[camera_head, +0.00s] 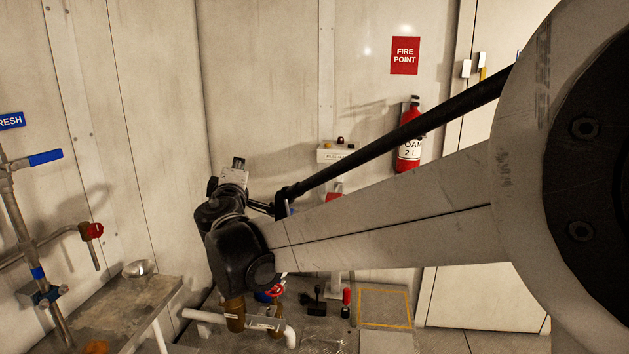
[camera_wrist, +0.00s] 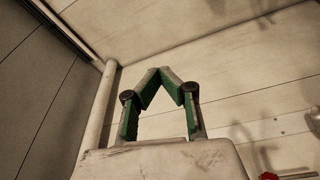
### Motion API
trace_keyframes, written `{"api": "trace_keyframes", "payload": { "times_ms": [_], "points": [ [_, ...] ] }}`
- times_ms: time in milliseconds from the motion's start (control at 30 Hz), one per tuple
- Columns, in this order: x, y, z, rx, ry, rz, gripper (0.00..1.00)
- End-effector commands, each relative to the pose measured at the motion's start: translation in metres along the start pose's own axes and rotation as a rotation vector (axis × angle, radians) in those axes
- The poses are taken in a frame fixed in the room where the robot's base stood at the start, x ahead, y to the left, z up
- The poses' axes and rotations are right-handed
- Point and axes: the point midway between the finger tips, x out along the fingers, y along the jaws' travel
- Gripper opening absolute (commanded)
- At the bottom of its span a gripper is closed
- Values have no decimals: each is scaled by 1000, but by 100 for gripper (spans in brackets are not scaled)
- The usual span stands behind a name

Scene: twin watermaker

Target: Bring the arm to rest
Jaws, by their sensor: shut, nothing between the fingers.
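My gripper (camera_wrist: 164,72) is shut and empty in the wrist view, its green-sided fingers meeting at the tips. It points at bare pale wall panels and touches nothing there. In the head view my arm stretches from the right edge to the left of centre. Its dark wrist is raised above the piping and bench, with the small gripper end (camera_head: 238,163) pointing up. The fingers are too small there to make out clearly.
A metal bench (camera_head: 135,300) with a bowl (camera_head: 138,268) stands at lower left, beside piping with a blue-handled valve (camera_head: 45,157). White pipework (camera_head: 205,317) lies below the wrist. A fire extinguisher (camera_head: 410,150) hangs behind the arm.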

Motion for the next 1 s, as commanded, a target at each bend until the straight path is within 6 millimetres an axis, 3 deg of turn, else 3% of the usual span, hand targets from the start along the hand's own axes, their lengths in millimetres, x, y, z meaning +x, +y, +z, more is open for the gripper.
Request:
{"api": "trace_keyframes", "payload": {
  "times_ms": [33, 200, 367, 500, 700, 800, 1000],
  "points": [
    [-6, 11, 33, 39, -55, -17, 0],
    [-36, 33, 125, 177, -227, -85, 0],
    [-78, 41, 203, 313, -382, -151, 0],
    [-124, 39, 261, 436, -509, -213, 0],
    [-200, 24, 323, 622, -672, -304, 0],
    [-240, 12, 345, 720, -744, -351, 0],
    [-319, -19, 369, 925, -862, -448, 0]
  ]
}}
